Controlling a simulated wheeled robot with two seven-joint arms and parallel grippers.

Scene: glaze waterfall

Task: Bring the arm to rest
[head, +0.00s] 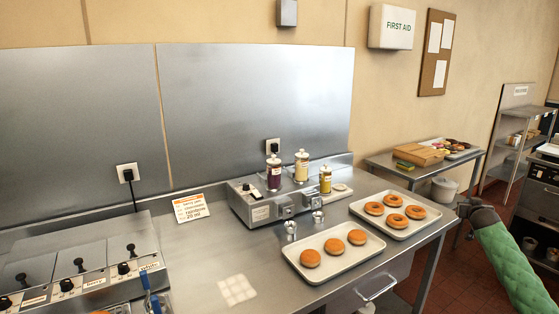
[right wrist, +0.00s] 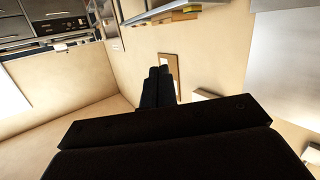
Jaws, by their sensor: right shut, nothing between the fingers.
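My right gripper (head: 462,208) is at the right side of the head view, at the end of my green-sleeved arm. It is beyond the right end of the steel counter (head: 237,264), close to its corner. In the right wrist view the two dark fingers (right wrist: 158,84) lie side by side, shut with nothing between them. My left gripper is not in view.
A tray of donuts (head: 372,246) and a second tray (head: 433,222) stand on the counter's right part. Behind them is a dispenser with bottles (head: 273,174). A side table (head: 398,171) holds a box. A shelf rack (head: 505,160) stands at the far right.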

